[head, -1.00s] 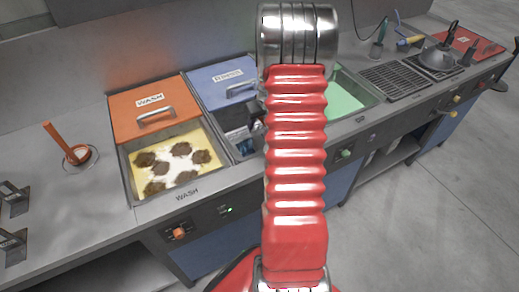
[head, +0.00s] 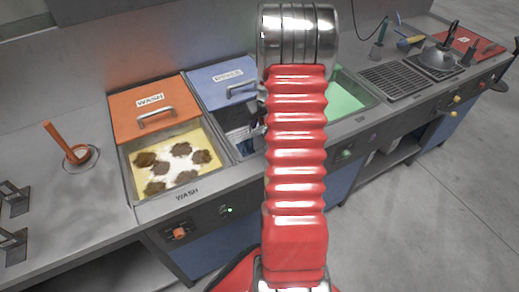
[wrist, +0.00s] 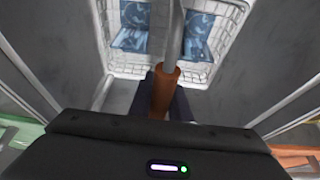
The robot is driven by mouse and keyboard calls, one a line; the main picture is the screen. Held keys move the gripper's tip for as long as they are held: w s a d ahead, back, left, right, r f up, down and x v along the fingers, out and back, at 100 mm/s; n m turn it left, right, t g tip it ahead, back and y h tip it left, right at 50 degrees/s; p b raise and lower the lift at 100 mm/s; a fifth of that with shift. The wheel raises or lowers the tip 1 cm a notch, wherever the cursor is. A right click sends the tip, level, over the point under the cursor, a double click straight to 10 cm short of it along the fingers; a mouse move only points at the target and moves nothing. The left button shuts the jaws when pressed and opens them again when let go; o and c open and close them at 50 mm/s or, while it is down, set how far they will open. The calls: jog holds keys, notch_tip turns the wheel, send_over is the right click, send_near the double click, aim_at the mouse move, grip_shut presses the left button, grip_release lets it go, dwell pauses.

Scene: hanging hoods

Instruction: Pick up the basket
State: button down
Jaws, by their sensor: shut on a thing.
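The basket (wrist: 203,62) is white wire mesh with blue patterned pieces inside, at the top of the wrist view. A grey metal rod (wrist: 175,40) runs from its orange handle grip (wrist: 163,92) across it. My gripper (wrist: 165,85) is shut on the orange grip, its dark fingers on either side. In the head view the gripper is mostly hidden behind my red arm. A small part of the basket area shows in the opening of the rinse tank (head: 245,152), left of my arm. I cannot tell how high the basket hangs.
The wash tank (head: 130,175) with yellow liquid and brown clumps stands left, with its orange lid (head: 140,118) open. The blue rinse lid (head: 222,95) is behind the rinse tank. A green tank (head: 345,95) and a drain grille (head: 395,82) lie right.

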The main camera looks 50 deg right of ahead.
jog(key=shift+r, duration=0.1)
dwell(0.4)
jog(key=shift+r, duration=5)
